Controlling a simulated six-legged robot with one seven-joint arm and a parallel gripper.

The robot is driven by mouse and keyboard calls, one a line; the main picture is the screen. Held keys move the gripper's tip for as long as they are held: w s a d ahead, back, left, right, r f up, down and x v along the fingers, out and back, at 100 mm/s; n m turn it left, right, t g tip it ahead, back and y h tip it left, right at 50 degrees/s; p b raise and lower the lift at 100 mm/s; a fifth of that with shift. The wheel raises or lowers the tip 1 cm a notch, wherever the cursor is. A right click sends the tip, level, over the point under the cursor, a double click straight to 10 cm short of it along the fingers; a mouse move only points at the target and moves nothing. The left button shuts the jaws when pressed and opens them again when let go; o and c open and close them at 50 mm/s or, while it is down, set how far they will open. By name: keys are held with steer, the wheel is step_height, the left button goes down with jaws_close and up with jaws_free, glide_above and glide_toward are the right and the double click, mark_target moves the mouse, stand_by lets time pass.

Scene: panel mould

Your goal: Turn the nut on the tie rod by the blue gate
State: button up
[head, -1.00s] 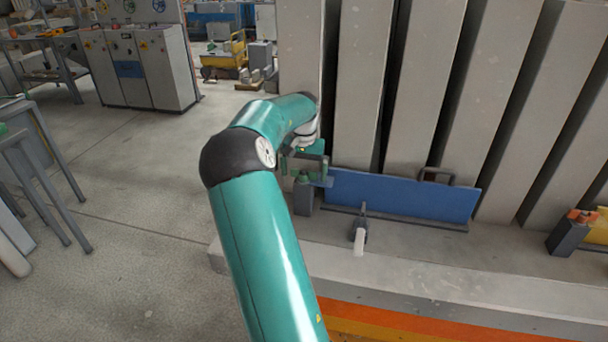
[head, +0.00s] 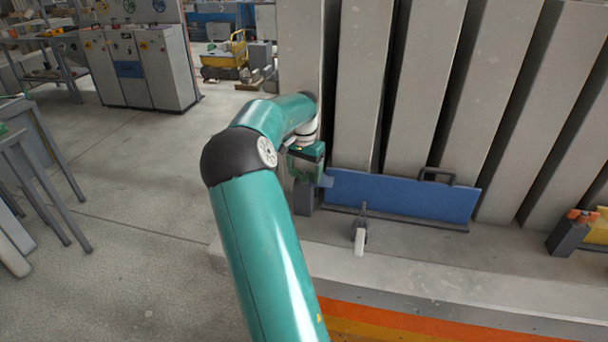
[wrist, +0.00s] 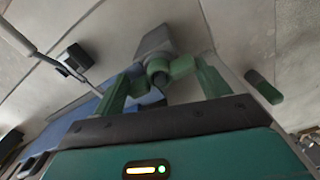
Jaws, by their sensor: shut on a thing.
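The blue gate (head: 400,195) stands low across the feet of the tall grey panels. My gripper (head: 306,172) is at the gate's left end, above a dark grey block (head: 304,199). In the wrist view my gripper's green fingers (wrist: 158,73) are closed on the nut (wrist: 158,78), a small dark round piece in front of a grey block (wrist: 154,40). The nut is mostly covered by the finger pads, and the tie rod cannot be made out. The blue gate also shows at the lower left of the wrist view (wrist: 75,118). My arm hides the nut in the head view.
A lever with a white handle (head: 359,241) stands in front of the gate. A black handle (head: 437,175) rises from the gate's top edge. Another dark block with an orange top (head: 570,236) stands at the right.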

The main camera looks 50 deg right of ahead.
steer(key=shift+m, duration=1.2)
jaws_close()
steer(key=shift+m, duration=0.5)
steer(key=shift+m, duration=1.8)
steer(key=shift+m, duration=1.7)
